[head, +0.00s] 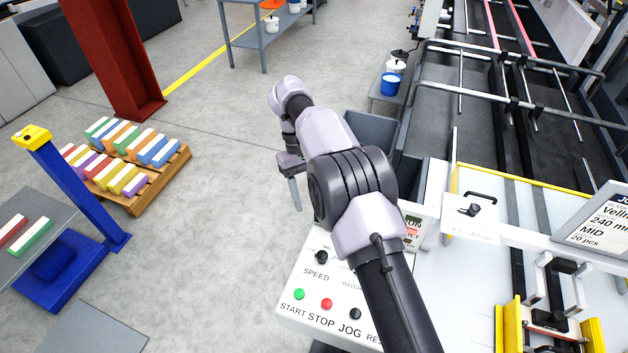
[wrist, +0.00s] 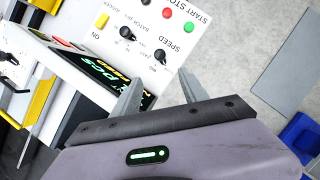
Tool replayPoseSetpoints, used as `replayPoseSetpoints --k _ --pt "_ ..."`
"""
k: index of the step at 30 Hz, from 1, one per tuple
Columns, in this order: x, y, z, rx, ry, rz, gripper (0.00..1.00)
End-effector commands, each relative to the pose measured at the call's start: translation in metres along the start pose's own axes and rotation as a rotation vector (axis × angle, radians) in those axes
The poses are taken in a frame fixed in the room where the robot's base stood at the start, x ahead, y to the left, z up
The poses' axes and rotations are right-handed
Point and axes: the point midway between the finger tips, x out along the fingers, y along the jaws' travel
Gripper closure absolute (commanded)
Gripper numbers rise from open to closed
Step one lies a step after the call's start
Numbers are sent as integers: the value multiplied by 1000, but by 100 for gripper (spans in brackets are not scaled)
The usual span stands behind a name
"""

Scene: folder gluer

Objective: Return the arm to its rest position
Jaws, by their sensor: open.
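My arm reaches up through the middle of the head view, over the white control panel (head: 310,293). My gripper (head: 295,195) hangs at its far end, left of the arm, with a finger pointing down. In the wrist view my gripper (wrist: 160,88) shows two fingers spread apart with nothing between them. Beyond them the control panel (wrist: 140,45) shows knobs and coloured buttons. The fingers appear apart from the panel.
The folder gluer's bed (head: 470,110) with rails fills the right side. A job sign (head: 595,222) stands at far right. A pallet (head: 150,180) of coloured stacks, a blue post (head: 80,190) and a red column (head: 118,60) stand left. Grey floor (head: 225,140) between is clear.

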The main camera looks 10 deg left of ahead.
Motion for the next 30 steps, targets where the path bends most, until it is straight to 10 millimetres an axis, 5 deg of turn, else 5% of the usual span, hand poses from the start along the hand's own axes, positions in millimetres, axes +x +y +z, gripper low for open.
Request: replayPoseSetpoints --k 5,8,14,17,21,25,30 --pt "-3 5 3 13 15 -4 49" --pt "-20 27 24 80 91 -23 49" --pt "-30 69 135 353 360 -106 49" --pt "-3 68 196 514 506 -156 49" --pt "66 50 263 745 706 -228 49" --pt "127 32 292 909 844 -278 49" --pt "158 23 302 1000 917 -307 49"
